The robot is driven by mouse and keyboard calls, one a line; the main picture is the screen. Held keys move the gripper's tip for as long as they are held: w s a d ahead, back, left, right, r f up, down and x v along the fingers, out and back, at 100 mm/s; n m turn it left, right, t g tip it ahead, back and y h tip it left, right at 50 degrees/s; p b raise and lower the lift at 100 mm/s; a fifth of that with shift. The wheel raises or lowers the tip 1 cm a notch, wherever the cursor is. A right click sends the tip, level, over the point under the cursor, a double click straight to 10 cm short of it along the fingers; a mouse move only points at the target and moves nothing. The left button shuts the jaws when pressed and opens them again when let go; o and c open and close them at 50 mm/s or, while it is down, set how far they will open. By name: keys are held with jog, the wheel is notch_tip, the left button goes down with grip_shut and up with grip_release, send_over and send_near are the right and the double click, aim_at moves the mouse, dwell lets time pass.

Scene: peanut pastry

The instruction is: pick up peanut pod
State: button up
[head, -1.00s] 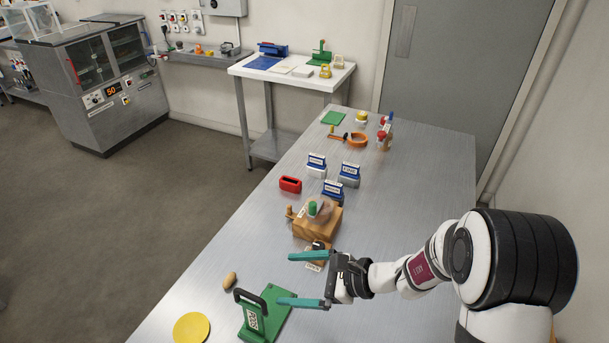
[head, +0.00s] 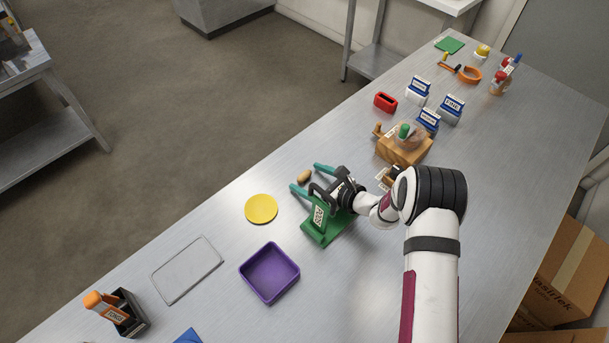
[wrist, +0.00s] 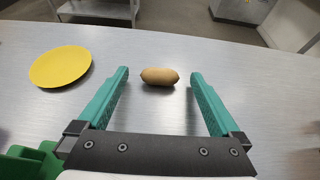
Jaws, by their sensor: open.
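The peanut pod (head: 304,176) is a small tan oblong lying on the metal table near its far edge. In the wrist view the pod (wrist: 160,76) lies crosswise between the tips of my two teal fingers, with a gap on each side. My gripper (head: 308,179) is open and reaches toward the pod, low over the table. It also shows in the wrist view (wrist: 159,85). I cannot tell the exact height of the fingers above the table.
A green stand with a black handle (head: 325,228) is close beside my gripper. A yellow disc (head: 261,209), a purple tray (head: 269,292) and a clear plate (head: 187,270) lie nearby. A wooden block (head: 404,151) stands to the right. Bare table surrounds the pod.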

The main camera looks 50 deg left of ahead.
jog(key=shift+a, duration=0.15)
jog(key=c, duration=1.4)
notch_tip(320, 180, up, 4)
jog(key=shift+r, duration=0.2)
jog(key=w+d+r+m+t+h, duration=0.1)
jog(key=w+d+r+m+t, duration=0.4)
jog(key=d+r, duration=0.7)
jog(key=w+d+r+m+t+h, duration=0.1)
jog(key=w+d+r+t, duration=0.1)
jog(key=w+d+r, duration=1)
jog(key=s+d+r+m+t+h, duration=0.2)
jog(key=s+d+r+m, duration=0.1)
jog(key=d, duration=0.4)
jog(key=s+d+r+m+t+h, duration=0.2)
jog(key=s+d+r+m+h, duration=0.1)
jog(key=d+r, duration=0.2)
jog(key=s+d+r+m+t+h, duration=0.2)
jog(key=s+d+r+m, duration=0.1)
jog(key=d, duration=0.6)
jog(key=shift+s+d+r, duration=0.1)
jog(key=shift+s+r, duration=0.05)
jog(key=shift+r, duration=0.7)
